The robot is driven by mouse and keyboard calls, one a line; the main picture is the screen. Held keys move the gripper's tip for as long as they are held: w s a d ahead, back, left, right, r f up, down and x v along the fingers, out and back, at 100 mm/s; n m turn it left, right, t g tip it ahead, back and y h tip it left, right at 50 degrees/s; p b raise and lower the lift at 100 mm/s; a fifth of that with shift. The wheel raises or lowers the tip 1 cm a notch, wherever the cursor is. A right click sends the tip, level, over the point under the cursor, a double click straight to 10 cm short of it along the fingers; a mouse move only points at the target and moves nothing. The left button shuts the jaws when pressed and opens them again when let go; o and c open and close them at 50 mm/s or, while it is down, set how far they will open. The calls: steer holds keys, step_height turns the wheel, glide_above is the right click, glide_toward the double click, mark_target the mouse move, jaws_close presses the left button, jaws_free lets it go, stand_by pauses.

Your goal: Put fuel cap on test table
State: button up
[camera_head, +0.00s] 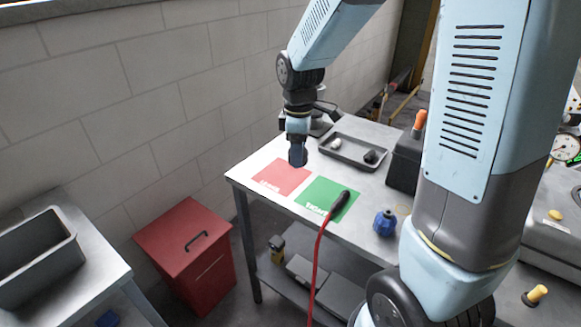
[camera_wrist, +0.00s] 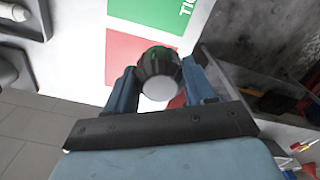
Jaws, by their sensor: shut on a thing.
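My gripper (camera_head: 297,152) hangs down over the far right corner of the red mat on the test table (camera_head: 262,165). In the wrist view my gripper (camera_wrist: 165,95) has its blue fingers on both sides of a dark round thing with a pale grey end face, which looks like the fuel cap (camera_wrist: 160,74). In the head view the cap is hidden by the fingers. The red mat (camera_wrist: 122,58) shows behind the cap in the wrist view. I cannot tell whether the cap touches the mat.
A green mat (camera_head: 318,194) with a black handle (camera_head: 340,203) on a red cable lies beside the red one. A blue knob (camera_head: 384,222) stands near the front. A grey tray (camera_head: 338,152) holds small parts behind. A red bin (camera_head: 185,250) stands left of the table.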

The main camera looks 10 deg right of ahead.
steer(key=w+f, duration=0.2)
steer(key=f, duration=0.1)
steer(key=w+a+f, duration=0.1)
steer(key=w+f, duration=0.2)
steer(key=shift+w+a+f, duration=0.15)
steer(key=shift+w+f, duration=0.05)
steer(key=shift+w, duration=0.05)
steer(key=shift+f, duration=1.5)
steer(key=o, duration=1.2)
steer(key=shift+c, duration=0.2)
